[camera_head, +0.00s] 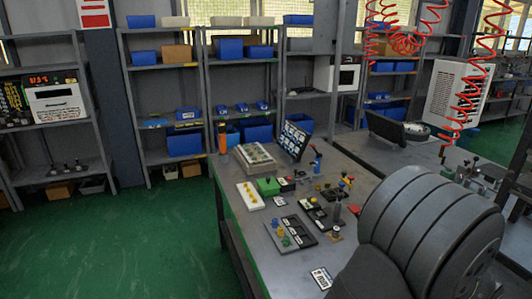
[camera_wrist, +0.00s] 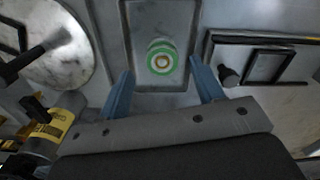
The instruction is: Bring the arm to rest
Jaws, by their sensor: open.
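In the wrist view my gripper (camera_wrist: 164,92) shows as two blue fingers, set wide apart with nothing between them. A round green piece with a pale ring and a brass-coloured centre (camera_wrist: 161,62) sits on a grey block (camera_wrist: 184,20) just beyond the fingertips. I cannot tell how far it is from them. In the head view a large grey arm part of mine fills the lower right, and the gripper is not visible there.
The grey workbench (camera_head: 248,222) holds black trays (camera_head: 290,234), a white strip with yellow knobs (camera_head: 250,195), a green block (camera_head: 268,186) and a standing panel (camera_head: 293,141). In the wrist view a yellow-labelled cylinder (camera_wrist: 55,130) is close on the left. Red coiled hoses (camera_head: 466,95) hang at right.

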